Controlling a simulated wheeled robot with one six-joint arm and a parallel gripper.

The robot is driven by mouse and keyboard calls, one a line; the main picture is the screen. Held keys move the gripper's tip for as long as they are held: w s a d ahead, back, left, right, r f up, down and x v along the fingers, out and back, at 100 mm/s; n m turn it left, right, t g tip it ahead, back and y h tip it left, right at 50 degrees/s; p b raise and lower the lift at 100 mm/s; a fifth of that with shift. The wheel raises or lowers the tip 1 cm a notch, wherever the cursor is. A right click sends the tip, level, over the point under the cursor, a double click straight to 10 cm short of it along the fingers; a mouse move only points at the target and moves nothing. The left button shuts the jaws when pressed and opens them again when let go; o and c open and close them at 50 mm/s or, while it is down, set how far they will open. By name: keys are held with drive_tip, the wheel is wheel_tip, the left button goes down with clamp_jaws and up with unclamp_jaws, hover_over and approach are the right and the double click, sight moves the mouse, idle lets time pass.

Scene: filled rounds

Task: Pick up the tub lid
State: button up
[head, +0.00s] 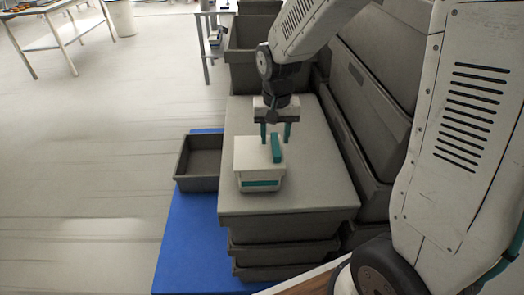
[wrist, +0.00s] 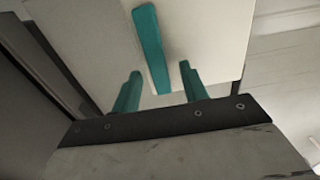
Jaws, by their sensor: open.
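A small white tub (head: 260,184) with a teal band stands on the grey top of a crate stack. Its white lid (head: 252,150) lies on it and carries a raised teal bar handle (head: 276,149). In the wrist view the lid (wrist: 205,40) fills the upper middle, with the handle (wrist: 151,48) standing out from it. My gripper (head: 275,140) is open, its two teal fingers apart, at the far edge of the lid. In the wrist view my gripper (wrist: 160,88) has the handle's near end roughly between its fingers, apart from both. I cannot tell the height gap.
The grey crate top (head: 320,185) has free room around the tub. A small open grey bin (head: 198,162) stands to the left on a blue mat (head: 187,235). Large grey bins (head: 365,110) rise close on the right. Another open bin (head: 248,42) stands behind.

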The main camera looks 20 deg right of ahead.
drive_tip(key=shift+f, duration=0.1)
drive_tip(key=shift+c, duration=0.3)
clamp_jaws()
drive_tip(key=shift+r, duration=0.55)
drive_tip(key=r, duration=0.2)
drive_tip(key=shift+a+r, duration=0.35)
drive_tip(key=shift+a, duration=0.05)
drive_tip(key=w+a+r, duration=0.1)
drive_tip(key=w+a, duration=0.1)
drive_tip(key=a, duration=1.2)
drive_tip(key=shift+w+a+r, duration=0.1)
drive_tip(key=shift+a+r, duration=0.05)
drive_tip(key=shift+r, duration=0.7)
drive_tip(key=shift+a+r, duration=0.2)
drive_tip(key=shift+r, duration=0.7)
drive_tip(key=shift+w+a+r, duration=0.1)
drive_tip(key=shift+a+r, duration=0.05)
drive_tip(key=shift+r, duration=0.7)
